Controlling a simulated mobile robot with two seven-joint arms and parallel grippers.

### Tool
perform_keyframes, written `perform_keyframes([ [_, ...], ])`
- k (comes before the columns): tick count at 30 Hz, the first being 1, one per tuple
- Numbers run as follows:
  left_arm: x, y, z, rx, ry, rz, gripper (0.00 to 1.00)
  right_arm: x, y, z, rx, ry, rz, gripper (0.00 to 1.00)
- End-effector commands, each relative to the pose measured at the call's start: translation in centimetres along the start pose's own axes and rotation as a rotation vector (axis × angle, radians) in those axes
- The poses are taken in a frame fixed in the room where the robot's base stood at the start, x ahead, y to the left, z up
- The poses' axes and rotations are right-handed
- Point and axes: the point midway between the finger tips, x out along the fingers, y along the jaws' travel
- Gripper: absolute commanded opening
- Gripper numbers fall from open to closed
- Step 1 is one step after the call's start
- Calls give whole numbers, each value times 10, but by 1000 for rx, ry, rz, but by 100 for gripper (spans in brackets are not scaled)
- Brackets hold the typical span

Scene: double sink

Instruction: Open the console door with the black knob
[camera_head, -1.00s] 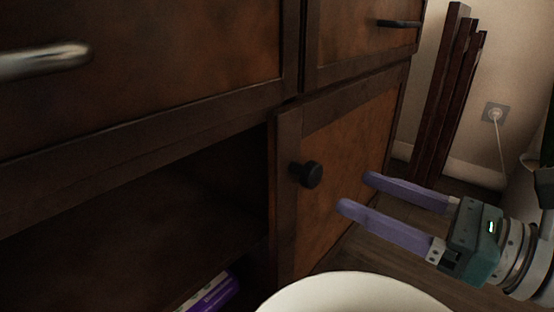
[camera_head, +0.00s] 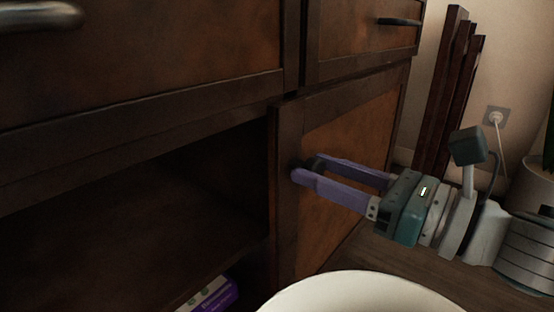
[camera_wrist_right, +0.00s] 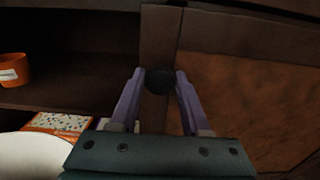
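The console door (camera_head: 352,135) is a brown wooden panel in a dark frame, standing closed at the right of an open compartment. Its black knob (camera_wrist_right: 159,80) is round and lies between my right gripper's two fingertips in the right wrist view, with a gap visible at least on the right side. In the head view the purple fingers of my right gripper (camera_head: 306,168) reach the knob and partly hide it. The right gripper is open around the knob. My left gripper is not in view.
The open compartment (camera_head: 150,220) left of the door holds a purple box (camera_head: 212,297); the wrist view shows an orange pot (camera_wrist_right: 14,70). A white rounded object (camera_head: 360,290) stands in front. Drawers with handles (camera_head: 400,22) are above. Dark boards (camera_head: 447,95) lean on the wall.

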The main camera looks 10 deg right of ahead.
Motion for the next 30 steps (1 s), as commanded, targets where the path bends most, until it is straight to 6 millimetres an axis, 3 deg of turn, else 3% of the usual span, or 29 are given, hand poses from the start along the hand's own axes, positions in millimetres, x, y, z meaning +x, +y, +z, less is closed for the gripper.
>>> perform_keyframes([
  [1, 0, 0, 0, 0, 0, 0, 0, 0, 0, 0, 0, 0, 0, 40],
  [12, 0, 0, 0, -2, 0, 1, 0, 0, 0, 0, 0, 0, 0, 0],
  [30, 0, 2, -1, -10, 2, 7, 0, 0, 0, 0, 0, 0, 0, 0],
])
